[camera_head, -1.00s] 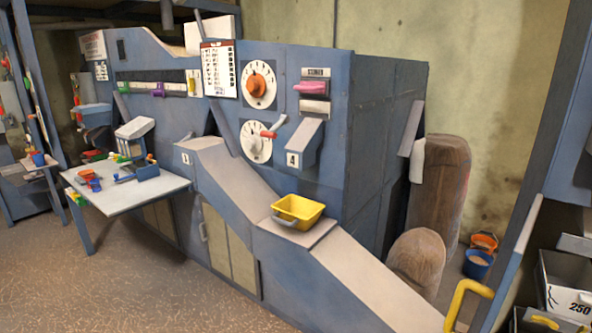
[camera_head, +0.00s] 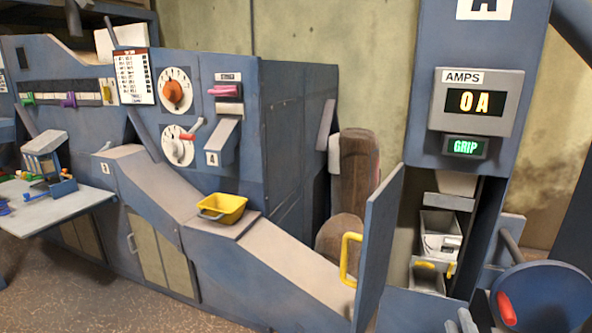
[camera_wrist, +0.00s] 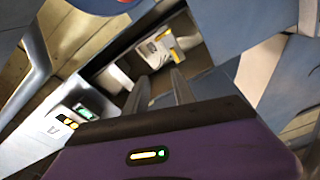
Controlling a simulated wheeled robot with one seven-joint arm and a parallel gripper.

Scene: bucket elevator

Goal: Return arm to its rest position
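My gripper (camera_wrist: 160,82) shows in the wrist view. Its two grey fingers stand apart with nothing between them, in front of its purple body. Past the fingertips is the dark bay of the blue column, with a white bin and its yellow handle (camera_wrist: 167,42) inside. The fingers do not appear to touch anything.
A yellow bucket (camera_head: 222,207) sits on the sloping chute (camera_head: 281,267). An open blue door (camera_head: 377,250) with a yellow handle (camera_head: 349,260) stands right of it. The column's AMPS display (camera_head: 475,102) reads 0 A; a blue wheel (camera_head: 548,303) is at lower right. Floor shows at lower left.

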